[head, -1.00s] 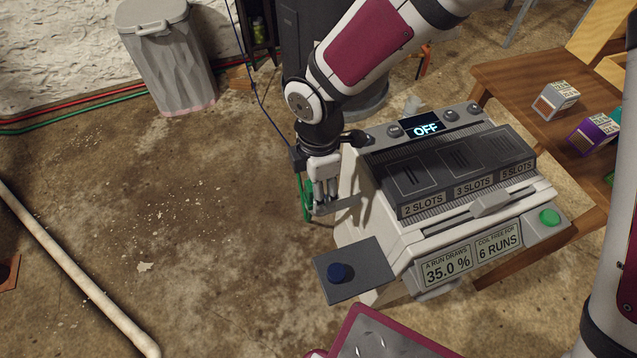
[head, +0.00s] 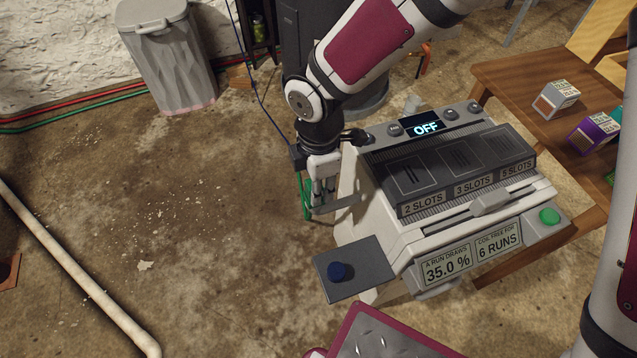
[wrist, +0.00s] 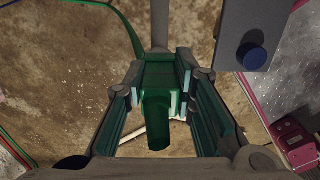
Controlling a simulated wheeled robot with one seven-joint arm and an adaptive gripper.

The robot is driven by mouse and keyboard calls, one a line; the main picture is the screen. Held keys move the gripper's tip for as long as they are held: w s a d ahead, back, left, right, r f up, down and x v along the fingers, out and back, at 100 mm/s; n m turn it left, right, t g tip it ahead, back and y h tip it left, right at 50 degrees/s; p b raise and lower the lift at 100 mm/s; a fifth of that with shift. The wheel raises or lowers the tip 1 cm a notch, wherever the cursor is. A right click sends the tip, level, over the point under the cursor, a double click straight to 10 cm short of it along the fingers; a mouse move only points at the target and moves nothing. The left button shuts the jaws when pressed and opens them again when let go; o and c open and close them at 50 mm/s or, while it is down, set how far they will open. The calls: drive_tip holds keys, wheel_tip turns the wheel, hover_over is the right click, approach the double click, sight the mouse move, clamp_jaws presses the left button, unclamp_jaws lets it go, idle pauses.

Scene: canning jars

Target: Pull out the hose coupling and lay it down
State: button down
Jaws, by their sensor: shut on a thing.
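The green hose coupling (wrist: 158,78) sits between the finger pads of my gripper (wrist: 160,95) in the wrist view. The pads press on its two sides, and a narrower green part extends toward the camera. A grey bar (wrist: 160,25) meets the coupling's far end; I cannot tell whether they are joined. In the head view my gripper (head: 322,205) points down at the left side of the white machine (head: 375,215). A green hose (head: 306,195) shows beside the fingers, which mostly hide the coupling there.
The machine's display (head: 424,126) reads OFF. A grey side shelf (head: 370,260) with a blue knob (head: 338,271) sticks out in front of my gripper. A wooden table (head: 505,75) stands at right.

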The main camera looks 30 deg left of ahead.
drive_tip(key=shift+r, duration=0.1)
drive_tip(key=shift+r+p, duration=1.85)
drive_tip(key=shift+r, duration=0.05)
